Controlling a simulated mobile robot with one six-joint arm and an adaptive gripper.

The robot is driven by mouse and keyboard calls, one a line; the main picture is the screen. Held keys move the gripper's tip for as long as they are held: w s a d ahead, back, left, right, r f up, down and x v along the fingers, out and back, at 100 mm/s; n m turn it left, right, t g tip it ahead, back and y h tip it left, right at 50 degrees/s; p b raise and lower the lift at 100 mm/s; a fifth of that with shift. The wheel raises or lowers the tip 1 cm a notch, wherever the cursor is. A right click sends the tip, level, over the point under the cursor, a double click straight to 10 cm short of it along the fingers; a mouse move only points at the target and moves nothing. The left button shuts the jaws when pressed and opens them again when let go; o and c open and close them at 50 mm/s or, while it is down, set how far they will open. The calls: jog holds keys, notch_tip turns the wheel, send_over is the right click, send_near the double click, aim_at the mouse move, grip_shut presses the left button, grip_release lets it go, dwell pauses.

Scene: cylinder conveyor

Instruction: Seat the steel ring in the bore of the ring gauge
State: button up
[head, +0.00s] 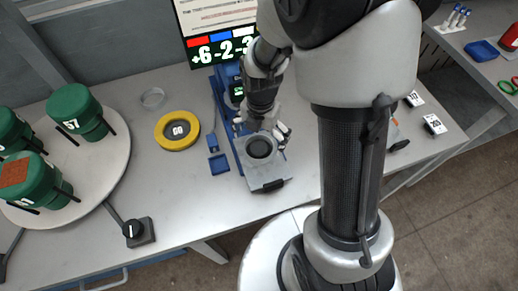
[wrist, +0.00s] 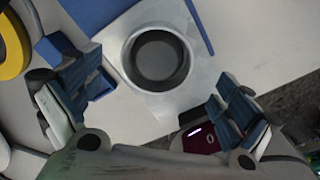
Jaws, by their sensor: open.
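In the wrist view the pale rim (wrist: 186,80) surrounds a dark wall and grey floor. I cannot tell whether a separate ring lies inside. My gripper (head: 262,131) is open over the block, with a finger to either side. In the wrist view its blue-padded fingers (wrist: 158,98) are wide apart, with nothing visible between their pads.
Green cylinders (head: 76,108) stand on a round white table (head: 103,172) at left. A display (head: 218,30) stands behind. Bare bench lies left of the small tray.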

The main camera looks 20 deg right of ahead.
aim_at(259, 148)
jog(key=f, duration=0.2)
jog(key=f+b, duration=0.1)
jog(key=f, duration=0.1)
jog(key=shift+w+a, duration=0.1)
jog(key=shift+a, duration=0.1)
jog(key=shift+c, duration=0.2)
jog(key=c, duration=1.3)
jog(key=shift+r, duration=0.1)
